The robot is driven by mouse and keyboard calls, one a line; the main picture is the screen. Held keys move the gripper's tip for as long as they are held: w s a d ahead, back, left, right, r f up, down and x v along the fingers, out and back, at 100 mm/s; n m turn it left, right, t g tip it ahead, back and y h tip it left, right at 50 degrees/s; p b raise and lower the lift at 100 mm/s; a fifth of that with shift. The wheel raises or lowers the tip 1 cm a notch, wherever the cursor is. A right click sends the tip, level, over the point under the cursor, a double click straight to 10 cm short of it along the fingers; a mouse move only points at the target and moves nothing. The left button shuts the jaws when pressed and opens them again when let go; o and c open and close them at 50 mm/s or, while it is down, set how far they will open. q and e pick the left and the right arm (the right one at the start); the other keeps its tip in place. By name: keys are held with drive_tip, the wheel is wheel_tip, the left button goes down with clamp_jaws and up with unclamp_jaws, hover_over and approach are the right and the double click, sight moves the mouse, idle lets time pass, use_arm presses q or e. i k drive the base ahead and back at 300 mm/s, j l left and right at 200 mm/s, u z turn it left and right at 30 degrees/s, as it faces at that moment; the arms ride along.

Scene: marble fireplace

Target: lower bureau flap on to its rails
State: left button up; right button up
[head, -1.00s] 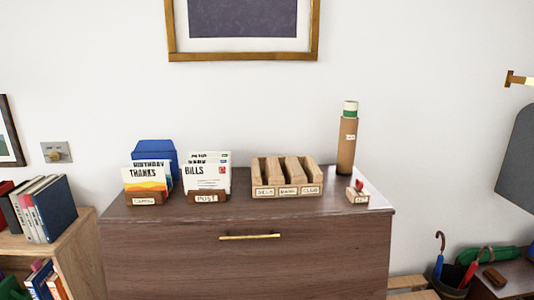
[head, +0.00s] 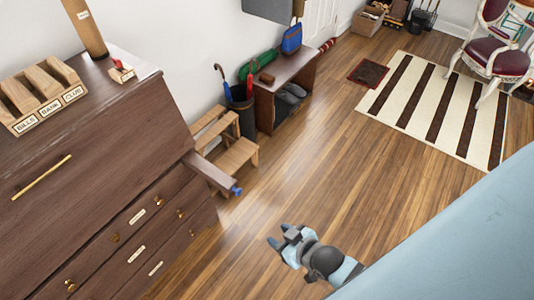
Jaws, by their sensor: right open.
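The dark wood bureau (head: 186,218) fills the left of the head view. Its flap (head: 95,135) is up and closed, with a long brass handle (head: 41,178) across it. One rail (head: 205,170) sticks out from the bureau's right front edge below the flap and ends in a blue knob (head: 236,190). The left rail's place is out of the picture. My right gripper (head: 280,236) is open and empty over the floor, to the right of the bureau and apart from the rail. My left gripper is not in view.
A labelled wooden sorter (head: 42,100) and a cardboard tube (head: 86,28) stand on the bureau top. A small wooden step (head: 235,160), an umbrella stand (head: 243,118) and a bench (head: 285,85) line the wall. The wooden floor (head: 330,170) is clear towards the striped rug (head: 440,105).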

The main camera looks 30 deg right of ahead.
sight(53, 208)
drive_tip(key=z, duration=0.55)
drive_tip(key=u, duration=1.25)
